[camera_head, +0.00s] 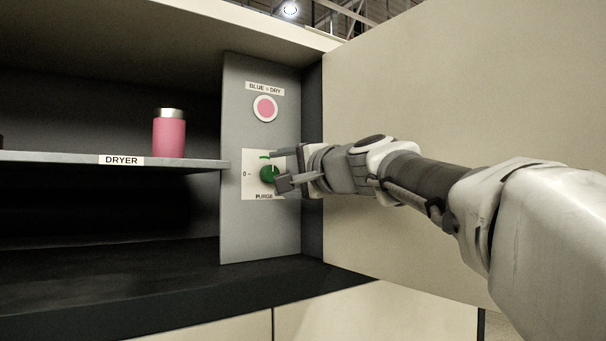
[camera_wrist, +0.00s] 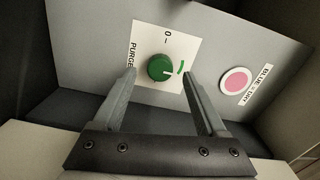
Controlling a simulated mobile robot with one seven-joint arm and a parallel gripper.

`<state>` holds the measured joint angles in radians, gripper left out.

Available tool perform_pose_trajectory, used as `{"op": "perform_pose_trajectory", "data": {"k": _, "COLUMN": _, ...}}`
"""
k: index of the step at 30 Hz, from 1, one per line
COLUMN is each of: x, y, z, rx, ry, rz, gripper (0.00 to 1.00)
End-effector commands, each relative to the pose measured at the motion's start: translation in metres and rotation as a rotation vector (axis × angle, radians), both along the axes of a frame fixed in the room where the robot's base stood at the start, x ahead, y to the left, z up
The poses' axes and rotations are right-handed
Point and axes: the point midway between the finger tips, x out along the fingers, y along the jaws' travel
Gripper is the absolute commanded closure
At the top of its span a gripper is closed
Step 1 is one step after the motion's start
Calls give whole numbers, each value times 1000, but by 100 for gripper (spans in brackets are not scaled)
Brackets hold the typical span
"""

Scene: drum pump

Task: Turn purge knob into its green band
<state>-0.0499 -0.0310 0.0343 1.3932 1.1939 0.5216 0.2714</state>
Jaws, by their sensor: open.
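The purge knob (camera_head: 268,174) is green and round, on a white dial plate (camera_head: 249,190) marked "0" and "PURGE" on the grey panel. I cannot tell exactly whether the pointer lies within the band. My gripper (camera_head: 281,168) is open in front of the plate and partly hides the knob in the head view. In the wrist view its fingers (camera_wrist: 160,90) stand on either side of the knob, apart from it.
A pink round indicator (camera_head: 265,108) labelled "BLUE = DRY" sits above the dial. A pink bottle with a silver cap (camera_head: 169,136) stands on the shelf (camera_head: 60,157) labelled "DRYER" at left. A large beige door or wall panel (camera_head: 430,90) flanks my arm on the right.

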Motion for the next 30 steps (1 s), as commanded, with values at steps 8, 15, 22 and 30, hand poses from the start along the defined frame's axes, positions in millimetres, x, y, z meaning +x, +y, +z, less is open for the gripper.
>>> {"op": "perform_pose_trajectory", "data": {"k": 8, "x": -52, "y": -33, "z": -1, "rx": 2, "ry": -1, "rz": -2, "gripper": 26}}
{"op": "perform_pose_trajectory", "data": {"k": 15, "x": -96, "y": -61, "z": 0, "rx": 1, "ry": -2, "rz": -2, "gripper": 26}}
{"op": "perform_pose_trajectory", "data": {"k": 22, "x": -120, "y": -76, "z": 0, "rx": 1, "ry": 1, "rz": 0, "gripper": 26}}
{"op": "perform_pose_trajectory", "data": {"k": 30, "x": -125, "y": -80, "z": -1, "rx": 1, "ry": 1, "rz": 0, "gripper": 26}}
